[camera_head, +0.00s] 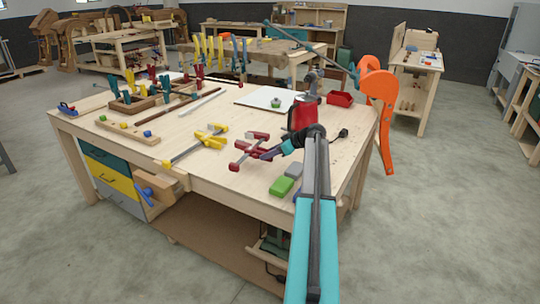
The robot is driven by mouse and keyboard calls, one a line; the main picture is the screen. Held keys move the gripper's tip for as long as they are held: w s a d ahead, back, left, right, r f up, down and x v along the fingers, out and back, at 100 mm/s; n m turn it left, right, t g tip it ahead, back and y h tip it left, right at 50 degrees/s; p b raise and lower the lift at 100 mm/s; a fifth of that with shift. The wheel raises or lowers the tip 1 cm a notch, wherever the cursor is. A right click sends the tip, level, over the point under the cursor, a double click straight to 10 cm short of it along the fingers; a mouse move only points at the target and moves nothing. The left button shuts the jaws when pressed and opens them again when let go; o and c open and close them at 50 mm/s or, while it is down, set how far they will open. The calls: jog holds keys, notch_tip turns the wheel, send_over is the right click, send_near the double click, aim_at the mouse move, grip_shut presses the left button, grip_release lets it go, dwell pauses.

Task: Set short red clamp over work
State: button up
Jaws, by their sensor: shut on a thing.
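A short red clamp (243,150) with dark red bars is at the middle front of the bench, in the head view. My gripper (272,153) reaches in from the right and is shut on this clamp at its right side. Whether the clamp touches the bench top is hard to tell. A yellow clamp (210,138) lies to its left. A wooden frame (137,103) with several red and green clamps standing in and around it is at the back left of the bench. I cannot tell which piece is the work.
Green and grey blocks (281,186) lie near the front right edge of the bench (210,170). A red and dark object (302,115) stands behind my wrist. A white sheet (256,97) bears a small green item. A curved orange form (378,95) rises at the right.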

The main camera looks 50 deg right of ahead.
jog(key=shift+n+y, duration=0.4)
jog(key=w+a, duration=0.2)
jog(key=a, duration=0.3)
jog(key=w+a, duration=0.3)
jog(key=a, duration=0.1)
jog(key=w+a, duration=0.3)
jog(key=a, duration=0.2)
jog(key=shift+a+r, duration=0.25)
jog(key=shift+a, duration=0.05)
jog(key=w+a+r, duration=0.1)
jog(key=w+a, duration=0.2)
jog(key=a, duration=1.5)
jog(key=w+a, duration=0.2)
jog(key=a, duration=1.6)
jog(key=s+a+r+m+h, duration=0.3)
jog(key=a+r, duration=0.1)
jog(key=a, duration=0.5)
jog(key=shift+a+r+m, duration=0.25)
jog(key=shift+r+m, duration=0.05)
jog(key=shift+r, duration=0.05)
